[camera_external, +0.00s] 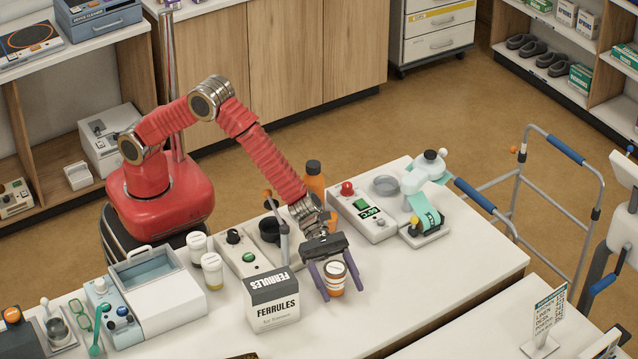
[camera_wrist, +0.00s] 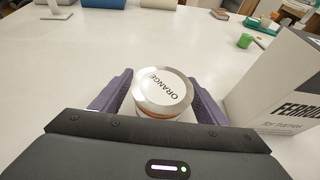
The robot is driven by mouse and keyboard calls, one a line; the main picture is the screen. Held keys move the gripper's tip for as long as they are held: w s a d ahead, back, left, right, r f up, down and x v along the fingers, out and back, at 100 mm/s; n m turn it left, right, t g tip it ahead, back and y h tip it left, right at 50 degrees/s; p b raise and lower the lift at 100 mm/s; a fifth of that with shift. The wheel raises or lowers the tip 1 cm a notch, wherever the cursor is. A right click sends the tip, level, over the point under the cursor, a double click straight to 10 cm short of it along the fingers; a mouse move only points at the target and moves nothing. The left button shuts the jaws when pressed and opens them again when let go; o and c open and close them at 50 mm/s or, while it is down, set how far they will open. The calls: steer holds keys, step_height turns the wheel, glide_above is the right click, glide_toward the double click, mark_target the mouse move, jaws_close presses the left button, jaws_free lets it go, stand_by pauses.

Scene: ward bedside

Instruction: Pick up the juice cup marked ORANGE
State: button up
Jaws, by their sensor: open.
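The juice cup (camera_external: 335,279) is orange with a pale lid and stands on the white table near its front edge. In the wrist view its lid (camera_wrist: 162,88) reads ORANGE. My gripper (camera_external: 333,281) is open and reaches down over the cup, with one purple finger on each side of it. In the wrist view the fingers (camera_wrist: 160,98) flank the cup, and the dark gripper body hides its near lower side. I cannot tell whether either finger touches the cup.
A FERRULES box (camera_external: 272,304) stands just left of the cup, and it is close on the right in the wrist view (camera_wrist: 285,85). An orange bottle (camera_external: 314,182) and a control box with a red knob (camera_external: 365,212) stand behind. The table right of the cup is clear.

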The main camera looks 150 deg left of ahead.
steer(key=shift+w, duration=0.2)
steer(key=shift+c, duration=0.5)
steer(key=c, duration=1.2)
steer(key=shift+o, duration=0.2)
step_height(320, 180, up, 10)
stand_by(0.4)
